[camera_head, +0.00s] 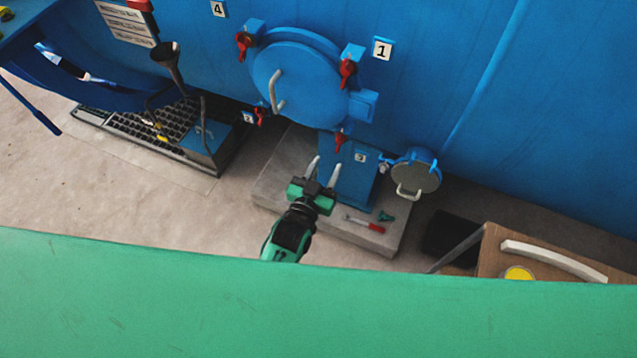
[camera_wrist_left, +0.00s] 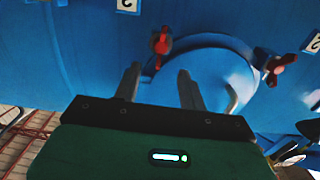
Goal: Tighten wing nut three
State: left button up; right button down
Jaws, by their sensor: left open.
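The round blue hatch (camera_head: 298,85) has red wing nuts around its rim. The numbers 4 and 1 are readable on the upper plates. The lower left wing nut (camera_head: 262,115) is beside a plate (camera_head: 248,117) that seems to read 3. Another wing nut (camera_head: 340,141) is at the lower right edge. My left gripper (camera_head: 323,169) is open and empty, below the hatch and apart from the nuts. The left wrist view shows its fingers (camera_wrist_left: 158,84), with one red wing nut (camera_wrist_left: 160,44) beyond them and another (camera_wrist_left: 279,68) to the right. My right gripper is out of view.
A small round flanged cap (camera_head: 415,174) with a handle is to the right. A red-handled tool (camera_head: 364,224) lies on the grey plinth (camera_head: 275,182). A dark grating (camera_head: 150,132) and a blue box (camera_head: 205,143) are left. A wooden cart (camera_head: 500,258) is lower right.

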pick_arm(q)
jog(key=shift+b+v, duration=0.4)
jog(key=shift+v, duration=1.65)
jog(key=s+a+f+g+y, duration=0.1)
jog(key=s+a+f+g, duration=0.25)
jog(key=f, duration=0.75)
jog(key=s+a+f+g+y, duration=0.15)
jog(key=s+f, duration=0.35)
jog(key=f, duration=0.6)
jog(key=s+a+f+g, duration=0.3)
jog(key=s+f+g, duration=0.1)
jog(key=f, duration=0.8)
jog(key=s+a+f+g+y, duration=0.1)
jog(key=s+a+f, duration=0.3)
jog(key=s, duration=0.4)
jog(key=s+a+f+n+g+y, duration=0.1)
jog(key=s+a+f+g, duration=0.2)
jog(key=s, duration=0.6)
jog(key=s+a+f+g+y, duration=0.1)
jog(key=s+a+f+g, duration=0.2)
jog(key=s+a+f, duration=0.4)
notch_tip(320, 180, down, 2)
jog(key=s, duration=0.2)
jog(key=shift+s, duration=0.25)
